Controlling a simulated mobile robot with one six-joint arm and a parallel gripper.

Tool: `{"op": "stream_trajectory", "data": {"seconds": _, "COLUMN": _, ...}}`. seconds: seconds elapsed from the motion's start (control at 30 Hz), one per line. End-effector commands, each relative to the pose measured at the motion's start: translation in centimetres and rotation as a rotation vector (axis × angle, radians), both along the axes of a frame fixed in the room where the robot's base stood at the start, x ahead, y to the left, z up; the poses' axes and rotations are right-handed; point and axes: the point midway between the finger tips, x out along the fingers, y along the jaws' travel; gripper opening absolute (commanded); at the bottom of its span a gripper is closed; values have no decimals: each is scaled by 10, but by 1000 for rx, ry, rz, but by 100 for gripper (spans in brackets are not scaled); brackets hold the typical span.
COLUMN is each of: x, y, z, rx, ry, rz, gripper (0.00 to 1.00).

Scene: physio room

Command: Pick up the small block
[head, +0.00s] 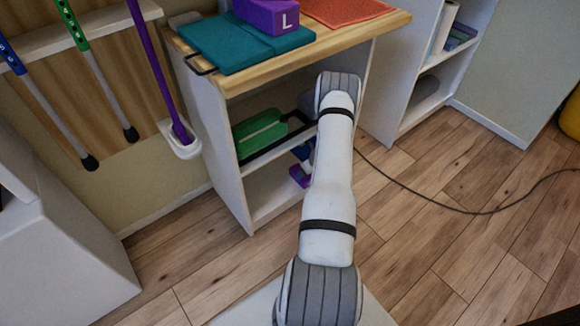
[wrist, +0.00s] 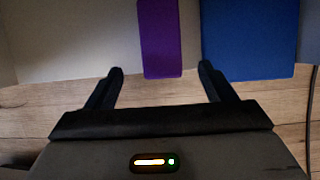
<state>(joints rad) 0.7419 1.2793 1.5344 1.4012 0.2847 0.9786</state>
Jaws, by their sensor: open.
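A narrow purple block (wrist: 160,38) is in the wrist view, just ahead of my gripper (wrist: 160,70). The purple block also shows low in the shelf unit in the head view (head: 299,176), partly behind my arm. I see no size mark on it. My gripper is open, with one finger to each side of the purple block's near end and gaps on both sides. Whether the fingertips reach beside it is hard to tell. A wider blue block (wrist: 250,38) is just right of it. In the head view my gripper is hidden behind my arm.
The shelf unit (head: 225,150) has a wooden top with teal mats (head: 240,45), a large purple block marked L (head: 266,16) and an orange towel (head: 345,8). A green item (head: 260,133) lies on its upper shelf. A cable (head: 440,203) crosses the wooden floor on the right.

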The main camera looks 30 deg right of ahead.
Motion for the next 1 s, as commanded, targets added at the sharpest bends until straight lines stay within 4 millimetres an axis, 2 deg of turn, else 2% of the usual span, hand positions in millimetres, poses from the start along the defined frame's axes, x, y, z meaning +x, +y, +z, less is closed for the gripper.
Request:
{"op": "stream_trajectory", "data": {"seconds": 0.37, "x": 11, "y": 2, "z": -32, "rx": 0, "ry": 0, "rz": 5, "gripper": 76}}
{"op": "stream_trajectory", "data": {"seconds": 0.6, "x": 18, "y": 3, "z": -67, "rx": 0, "ry": 1, "rz": 9, "gripper": 76}}
{"op": "stream_trajectory", "data": {"seconds": 0.7, "x": 23, "y": 3, "z": -76, "rx": 0, "ry": 1, "rz": 9, "gripper": 76}}
{"op": "stream_trajectory", "data": {"seconds": 0.93, "x": 25, "y": 3, "z": -75, "rx": -1, "ry": 0, "rz": 8, "gripper": 76}}
{"op": "stream_trajectory", "data": {"seconds": 1.0, "x": 25, "y": 3, "z": -75, "rx": 0, "ry": 0, "rz": 9, "gripper": 71}}
